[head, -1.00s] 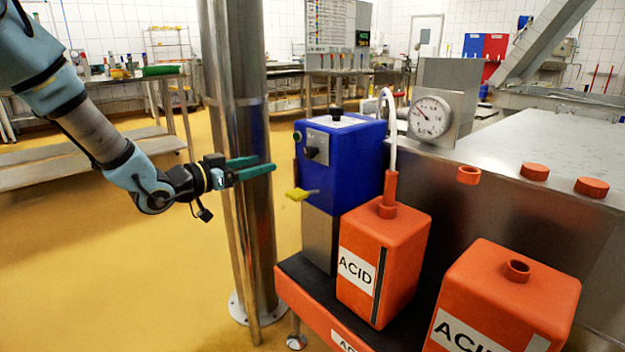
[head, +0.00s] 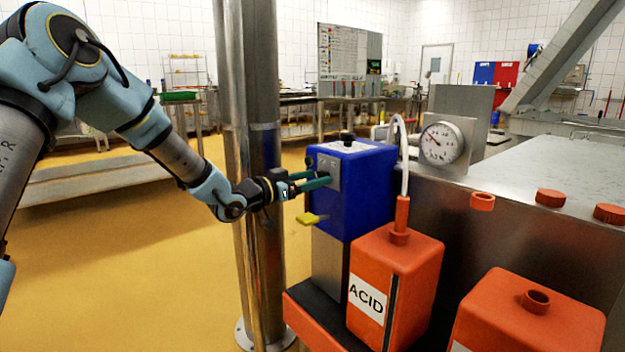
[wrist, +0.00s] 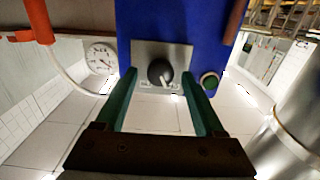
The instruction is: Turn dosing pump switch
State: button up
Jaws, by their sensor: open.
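The dosing pump is a blue box (head: 365,195) on a metal stand. Its dark rotary switch (wrist: 160,72) sits on a grey plate (wrist: 148,58) on the pump's front face, with a light pointer mark. In the head view my gripper's fingers hide the switch. My gripper (head: 322,178) is level with the plate, its green fingertips at or very close to it. In the wrist view my gripper (wrist: 162,84) is open, with one finger to each side of the switch and a gap on both sides. I cannot tell whether the tips touch the plate.
A green button (wrist: 209,81) sits beside the right finger. A yellow tab (head: 309,218) sticks out below my gripper. A steel column (head: 255,170) stands left of the pump. Orange acid canisters (head: 425,275) stand in front and right, with a white hose (head: 404,155) behind.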

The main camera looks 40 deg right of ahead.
jog(key=shift+c, duration=0.4)
grip_shut()
